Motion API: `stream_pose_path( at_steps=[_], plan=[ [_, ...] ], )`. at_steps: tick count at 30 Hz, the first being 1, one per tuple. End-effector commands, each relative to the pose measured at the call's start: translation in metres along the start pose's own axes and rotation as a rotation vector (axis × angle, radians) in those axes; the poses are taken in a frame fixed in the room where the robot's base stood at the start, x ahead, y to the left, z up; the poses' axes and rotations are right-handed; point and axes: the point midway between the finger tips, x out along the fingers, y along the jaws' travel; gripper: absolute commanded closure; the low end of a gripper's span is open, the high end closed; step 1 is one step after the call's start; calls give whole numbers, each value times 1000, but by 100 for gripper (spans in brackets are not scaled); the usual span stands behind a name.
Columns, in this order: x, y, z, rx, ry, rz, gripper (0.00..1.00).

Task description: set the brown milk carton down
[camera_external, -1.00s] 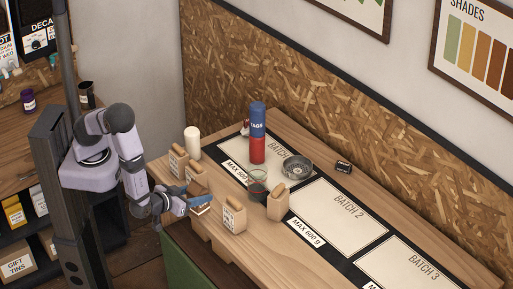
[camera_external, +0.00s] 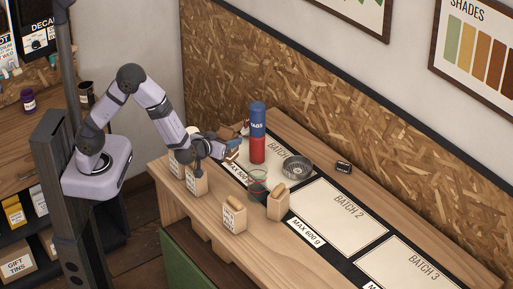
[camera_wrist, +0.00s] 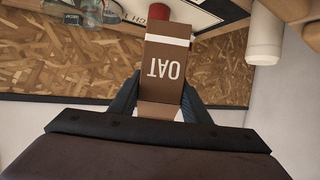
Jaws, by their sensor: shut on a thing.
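My gripper (camera_wrist: 155,104) is shut on the brown milk carton (camera_wrist: 166,66), which has a white band and the word OAT, upside down in the wrist view. The blue-grey fingers press on its two sides. In the external view my gripper (camera_external: 233,147) is above the back left part of the table, left of the blue and red cylinders. The carton is small and partly hidden by the fingers there, so I cannot tell its gap to the table.
A blue cylinder (camera_external: 257,118) stands on a red one (camera_external: 257,150). A white cylinder (camera_wrist: 264,36) shows in the wrist view. The BATCH 2 panel (camera_external: 340,215) is clear.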

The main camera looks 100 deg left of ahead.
Motion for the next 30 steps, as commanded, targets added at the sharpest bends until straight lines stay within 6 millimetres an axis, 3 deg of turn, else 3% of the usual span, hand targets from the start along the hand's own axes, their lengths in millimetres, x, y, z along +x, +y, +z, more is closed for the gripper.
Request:
stream_pose_path(
  at_steps=[4,11,24,30],
  plan=[
    [14,-11,-15,-8,1,-16,82],
    [18,-14,-19,-7,0,-20,82],
    [36,-14,28,-4,-2,-20,82],
    [39,-14,34,-7,1,-19,82]
  ],
)
